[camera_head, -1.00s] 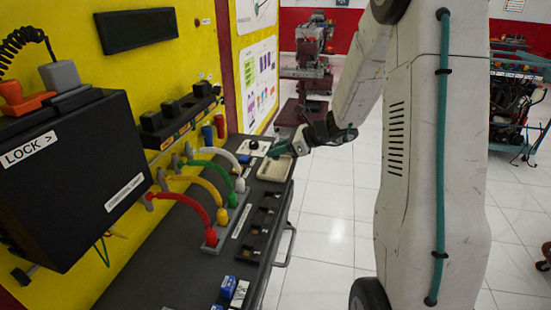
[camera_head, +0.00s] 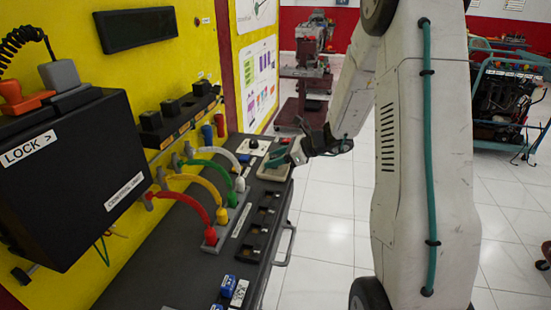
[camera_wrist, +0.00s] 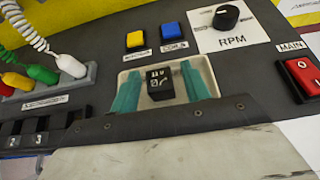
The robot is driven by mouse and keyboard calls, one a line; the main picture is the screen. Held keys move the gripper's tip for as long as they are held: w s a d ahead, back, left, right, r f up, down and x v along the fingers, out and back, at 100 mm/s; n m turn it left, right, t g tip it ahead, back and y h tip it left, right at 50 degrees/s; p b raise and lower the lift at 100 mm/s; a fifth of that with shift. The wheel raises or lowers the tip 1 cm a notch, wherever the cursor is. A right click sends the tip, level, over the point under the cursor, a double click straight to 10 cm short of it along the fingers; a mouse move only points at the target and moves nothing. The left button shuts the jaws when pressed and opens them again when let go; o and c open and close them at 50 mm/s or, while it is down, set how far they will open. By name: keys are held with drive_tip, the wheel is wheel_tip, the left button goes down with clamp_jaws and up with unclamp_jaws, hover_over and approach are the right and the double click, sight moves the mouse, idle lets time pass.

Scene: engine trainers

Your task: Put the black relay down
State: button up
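The black relay (camera_wrist: 160,83) has white markings on its top. It sits in the shallow beige tray (camera_wrist: 205,68) on the dark bench, as the wrist view shows. My gripper (camera_wrist: 162,90) has two teal fingers, one on each side of the relay. Narrow gaps show between the fingers and the relay, so the gripper looks open around it. In the head view my gripper (camera_head: 287,156) is low over the tray (camera_head: 273,175) at the bench's far end; the relay cannot be made out there.
Past the tray are a blue button (camera_wrist: 174,30), a yellow button (camera_wrist: 136,40), the RPM knob (camera_wrist: 227,18) and a red MAIN switch (camera_wrist: 304,73). Coloured cables (camera_head: 188,200) arch over the bench's left side. Dark slots (camera_head: 262,220) line the front.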

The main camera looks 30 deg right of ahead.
drive_tip(key=shift+d+r, duration=0.1)
drive_tip(key=shift+r, duration=0.15)
drive_tip(key=v, duration=1.1)
drive_tip(key=s+a+r+n+g+h, duration=0.1)
drive_tip(key=s+a+r+n+g, duration=0.25)
drive_tip(key=s+a+n, duration=0.45)
drive_tip(key=s+a+r+n+g, duration=0.3)
drive_tip(key=s+a+r+n, duration=0.15)
drive_tip(key=a, duration=0.55)
drive_tip(key=s+a+r+n+h, duration=0.1)
drive_tip(key=s+n+h, duration=0.6)
drive_tip(key=s+n, duration=0.7)
drive_tip(key=shift+s+a+r+g+h, duration=0.3)
drive_tip(key=shift+s+r+g, duration=0.1)
drive_tip(key=shift+s, duration=0.6)
